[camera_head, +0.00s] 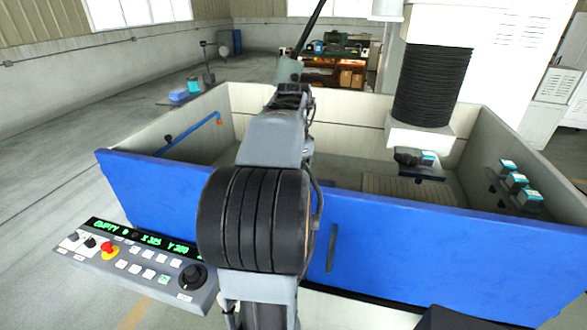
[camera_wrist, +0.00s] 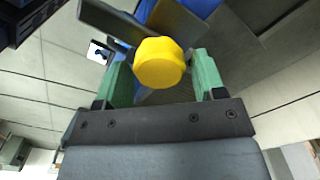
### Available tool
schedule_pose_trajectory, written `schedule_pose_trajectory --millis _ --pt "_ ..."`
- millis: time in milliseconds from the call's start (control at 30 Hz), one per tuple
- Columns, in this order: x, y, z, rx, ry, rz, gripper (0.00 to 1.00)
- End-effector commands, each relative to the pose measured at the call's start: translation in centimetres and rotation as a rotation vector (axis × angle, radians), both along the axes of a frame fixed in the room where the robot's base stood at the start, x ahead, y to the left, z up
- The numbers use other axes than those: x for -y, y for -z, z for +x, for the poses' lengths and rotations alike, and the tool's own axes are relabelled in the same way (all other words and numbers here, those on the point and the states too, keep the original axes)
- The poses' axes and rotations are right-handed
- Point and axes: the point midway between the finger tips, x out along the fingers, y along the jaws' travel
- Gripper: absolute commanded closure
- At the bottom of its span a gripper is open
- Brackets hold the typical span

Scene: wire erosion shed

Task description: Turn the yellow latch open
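The yellow latch (camera_wrist: 160,63) shows in the wrist view as a faceted yellow knob, in front of dark grey bars. My gripper (camera_wrist: 162,72) has its two green fingers apart, one on each side of the knob. In the head view my arm covers the middle of the scene, and I cannot make out the latch there.
A blue-fronted machine tank (camera_head: 400,245) with pale walls spans the head view. A dark bellows column (camera_head: 432,88) hangs over it. A control panel (camera_head: 140,265) with a red button juts out at lower left. Small teal-topped fixtures (camera_head: 515,182) line the right wall.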

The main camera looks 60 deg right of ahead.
Motion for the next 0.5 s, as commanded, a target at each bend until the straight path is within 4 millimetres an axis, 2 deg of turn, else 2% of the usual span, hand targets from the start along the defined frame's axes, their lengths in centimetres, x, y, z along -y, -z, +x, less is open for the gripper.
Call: schedule_pose_trajectory --millis 100,367,500 --pt "0.0 0.0 0.0 0.0 -0.001 0.001 0.26" --pt "0.0 -0.1 0.0 0.0 -0.002 0.002 0.26" --pt "0.0 -1.4 0.1 0.001 -0.002 -0.001 0.26"
